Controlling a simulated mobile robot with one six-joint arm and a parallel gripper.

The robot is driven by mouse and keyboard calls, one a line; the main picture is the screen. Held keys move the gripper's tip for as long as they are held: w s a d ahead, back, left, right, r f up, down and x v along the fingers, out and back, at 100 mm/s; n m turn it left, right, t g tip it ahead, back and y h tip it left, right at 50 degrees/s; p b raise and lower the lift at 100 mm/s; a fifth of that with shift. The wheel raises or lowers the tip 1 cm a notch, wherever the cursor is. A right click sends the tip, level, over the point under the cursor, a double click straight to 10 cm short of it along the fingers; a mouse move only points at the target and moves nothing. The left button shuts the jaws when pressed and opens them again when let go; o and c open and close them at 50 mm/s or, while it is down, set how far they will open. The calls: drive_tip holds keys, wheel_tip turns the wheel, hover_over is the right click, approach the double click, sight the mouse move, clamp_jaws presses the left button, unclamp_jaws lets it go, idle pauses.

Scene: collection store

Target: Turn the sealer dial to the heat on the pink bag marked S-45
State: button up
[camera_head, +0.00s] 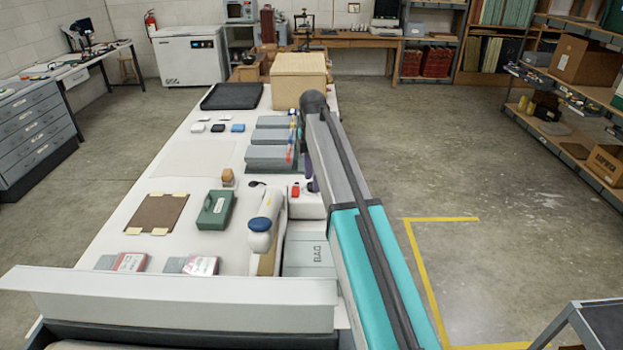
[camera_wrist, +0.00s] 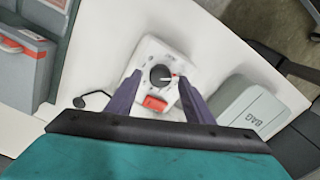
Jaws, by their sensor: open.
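The white sealer (camera_wrist: 150,50) lies below my gripper in the wrist view, with a round black dial (camera_wrist: 160,77) and a red block (camera_wrist: 155,103) on its top. A pale pointer on the dial points right, towards a small red mark. My gripper (camera_wrist: 160,80) is open, its two purple fingers on either side of the dial; contact cannot be told. In the head view the sealer (camera_head: 308,205) is partly hidden by my arm. Two pinkish bags, a left one (camera_head: 130,262) and a right one (camera_head: 201,266), lie at the table's near end; their markings are unreadable.
A grey box marked BAG (camera_head: 310,258) stands near the sealer. A blue-topped white device (camera_head: 262,232) and a green case (camera_head: 215,210) are to its left. Grey boxes (camera_head: 268,158) lie behind. The floor right of the table (camera_head: 480,180) is clear.

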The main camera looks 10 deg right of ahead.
drive_tip(key=shift+f, duration=0.65)
drive_tip(key=c, duration=1)
